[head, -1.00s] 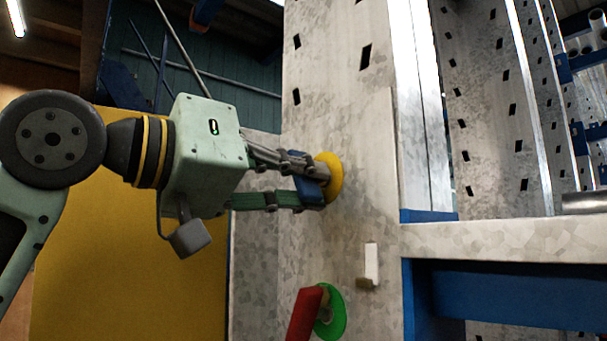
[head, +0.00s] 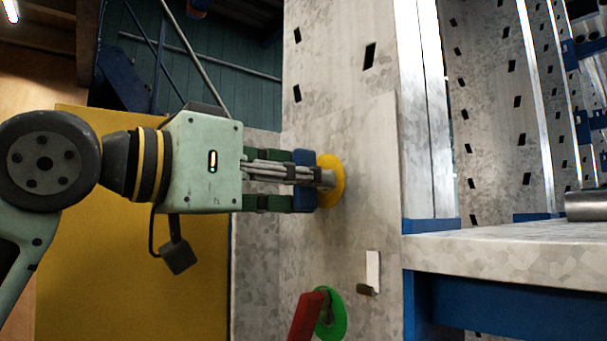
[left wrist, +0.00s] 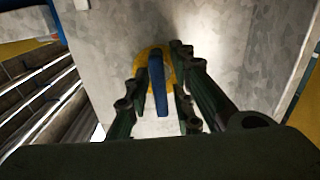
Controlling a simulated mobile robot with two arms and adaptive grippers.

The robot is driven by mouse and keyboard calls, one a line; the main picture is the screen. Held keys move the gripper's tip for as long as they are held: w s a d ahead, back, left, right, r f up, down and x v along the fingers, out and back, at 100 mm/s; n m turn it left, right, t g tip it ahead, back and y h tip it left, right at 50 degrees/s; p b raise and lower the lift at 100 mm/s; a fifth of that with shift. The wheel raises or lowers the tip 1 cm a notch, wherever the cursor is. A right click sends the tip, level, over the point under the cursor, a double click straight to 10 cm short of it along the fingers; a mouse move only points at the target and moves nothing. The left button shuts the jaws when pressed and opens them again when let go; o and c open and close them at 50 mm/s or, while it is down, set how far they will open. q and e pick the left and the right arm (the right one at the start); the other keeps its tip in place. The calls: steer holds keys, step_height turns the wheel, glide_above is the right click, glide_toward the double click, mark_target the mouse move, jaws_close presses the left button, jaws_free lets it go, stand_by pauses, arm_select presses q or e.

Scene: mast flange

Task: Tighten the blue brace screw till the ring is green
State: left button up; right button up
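The blue brace screw's handle (head: 303,181) is an upright blue bar on a yellow ring (head: 334,181) against the galvanized plate. It also shows in the left wrist view (left wrist: 157,85), with the yellow ring (left wrist: 143,68) behind it. My left gripper (head: 318,179) reaches the handle from the left, level with it. In the left wrist view its fingers (left wrist: 157,80) stand on both sides of the bar, with gaps showing, so it looks open around the handle. The bar is partly hidden by a finger in the head view. My right gripper is out of view.
Below, a red handle (head: 306,317) sits on a green ring (head: 333,314). A small white tag (head: 373,270) with a brown peg is beside it. A galvanized ledge (head: 510,250) on a blue beam juts out at right. A yellow panel (head: 130,270) stands behind my arm.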

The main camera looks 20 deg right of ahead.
arm_select(q)
steer(key=shift+o, duration=0.5)
steer(key=v, duration=0.5)
steer(key=shift+b, duration=0.35)
steer(key=shift+d, duration=0.1)
